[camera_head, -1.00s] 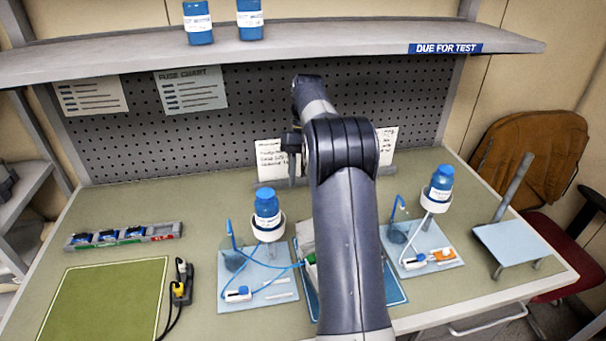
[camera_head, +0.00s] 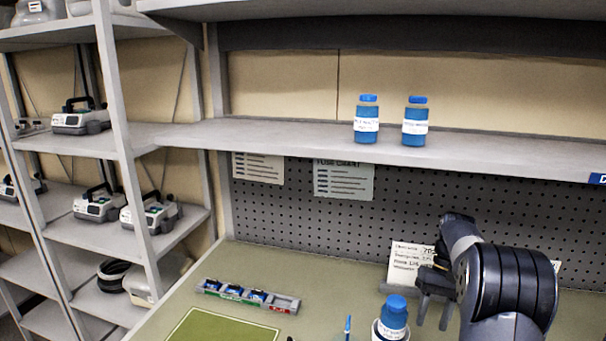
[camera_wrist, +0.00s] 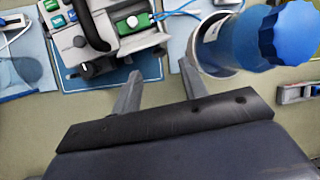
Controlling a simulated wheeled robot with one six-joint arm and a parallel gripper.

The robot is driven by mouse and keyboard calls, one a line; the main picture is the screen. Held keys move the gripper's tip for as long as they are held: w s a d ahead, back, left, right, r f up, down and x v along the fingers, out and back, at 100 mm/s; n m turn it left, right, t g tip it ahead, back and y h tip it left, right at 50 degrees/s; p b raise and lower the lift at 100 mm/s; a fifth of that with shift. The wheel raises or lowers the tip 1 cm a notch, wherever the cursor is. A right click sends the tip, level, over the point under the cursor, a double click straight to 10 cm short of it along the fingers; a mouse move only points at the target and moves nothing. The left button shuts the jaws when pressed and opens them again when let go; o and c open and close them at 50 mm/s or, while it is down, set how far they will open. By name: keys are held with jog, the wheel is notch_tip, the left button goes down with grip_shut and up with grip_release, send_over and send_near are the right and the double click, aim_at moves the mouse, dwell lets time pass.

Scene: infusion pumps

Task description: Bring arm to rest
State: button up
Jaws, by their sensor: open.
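My arm (camera_head: 505,285) reaches up at the lower right of the head view, bent at its dark joint. My gripper (camera_head: 432,308) hangs over the bench in front of a white printed card, beside a blue bottle (camera_head: 393,315). In the wrist view my gripper (camera_wrist: 158,76) has its two fingers apart with nothing between them. A pump (camera_wrist: 118,30) on a blue mat (camera_wrist: 90,76) lies beyond the fingers. The blue-capped bottle (camera_wrist: 245,45) in its white holder stands close to the right finger.
A shelf (camera_head: 280,138) with two blue bottles runs above the bench. A grey strip tray (camera_head: 248,297) and a green mat (camera_head: 222,328) lie at bench left. A rack (camera_head: 140,150) at left holds several pumps. The printed card (camera_head: 402,262) stands behind my gripper.

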jog(key=x, duration=0.5)
jog(key=shift+s+r, duration=0.1)
jog(key=shift+r+p, duration=0.15)
jog(key=shift+p, duration=0.15)
jog(key=v, duration=1)
jog(key=s+f+b, duration=0.1)
jog(key=f+b, duration=0.1)
jog(key=f, duration=0.1)
jog(key=s+a+f+t+b, duration=0.1)
jog(key=s+f+b, duration=0.1)
jog(key=f, duration=0.1)
jog(key=s+a+f+t+b, duration=0.1)
jog(key=f, duration=0.2)
jog(key=shift+s+a+f+b, duration=0.1)
jog(key=shift+s+a+b, duration=0.15)
jog(key=shift+b, duration=0.15)
jog(key=shift+s+r+t+b, duration=0.1)
jog(key=shift+r+t+b, duration=0.2)
